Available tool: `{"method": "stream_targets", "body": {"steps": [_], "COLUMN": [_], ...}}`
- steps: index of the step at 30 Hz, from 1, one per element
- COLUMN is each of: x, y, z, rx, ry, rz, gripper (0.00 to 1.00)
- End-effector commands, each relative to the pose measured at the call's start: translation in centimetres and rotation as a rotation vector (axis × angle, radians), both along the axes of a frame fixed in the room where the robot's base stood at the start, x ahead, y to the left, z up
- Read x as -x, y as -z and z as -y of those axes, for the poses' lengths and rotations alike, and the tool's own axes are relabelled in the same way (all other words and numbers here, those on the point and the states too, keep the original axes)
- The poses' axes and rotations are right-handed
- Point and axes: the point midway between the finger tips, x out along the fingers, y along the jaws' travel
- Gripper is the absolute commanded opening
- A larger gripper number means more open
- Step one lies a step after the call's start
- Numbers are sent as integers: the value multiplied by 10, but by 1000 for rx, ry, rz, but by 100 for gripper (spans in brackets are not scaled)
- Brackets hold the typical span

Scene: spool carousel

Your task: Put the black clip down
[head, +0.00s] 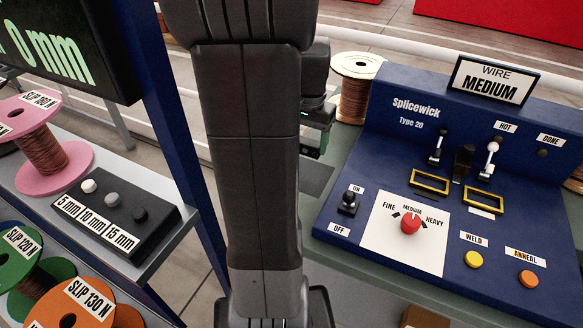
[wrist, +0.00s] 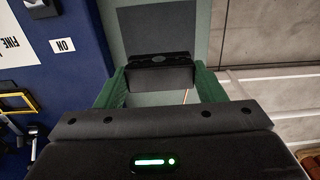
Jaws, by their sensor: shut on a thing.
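The black clip (wrist: 160,64) shows in the wrist view between the two green fingers of my gripper (wrist: 158,78). My gripper is shut on it. A thin copper-coloured strand shows just below the clip. A dark grey mat (wrist: 155,28) lies on the green bench top beyond the clip in the wrist view. In the head view my gripper (head: 316,148) is mostly hidden behind my arm, and I cannot make out the clip there. The mat (head: 317,178) shows partly, right of my arm. I cannot tell the height of the clip above the bench.
The blue Splicewick machine (head: 385,115) stands on the bench, right of the mat. A copper wire spool (head: 357,90) stands behind the mat. At left are a shelf with a pink spool (head: 45,150), a button box (head: 115,205) and a blue post (head: 170,110).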

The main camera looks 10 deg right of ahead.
Motion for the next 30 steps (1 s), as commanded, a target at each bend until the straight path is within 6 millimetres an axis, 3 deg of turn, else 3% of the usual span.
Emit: {"method": "stream_targets", "body": {"steps": [3,15,29,30], "x": [1,0,0,0], "y": [24,73,83,82], "z": [0,0,0,0], "rx": [-1,-1,0,0], "ry": [0,-2,-2,-2], "rz": [-4,-3,0,0], "gripper": [39,39,39,71]}}
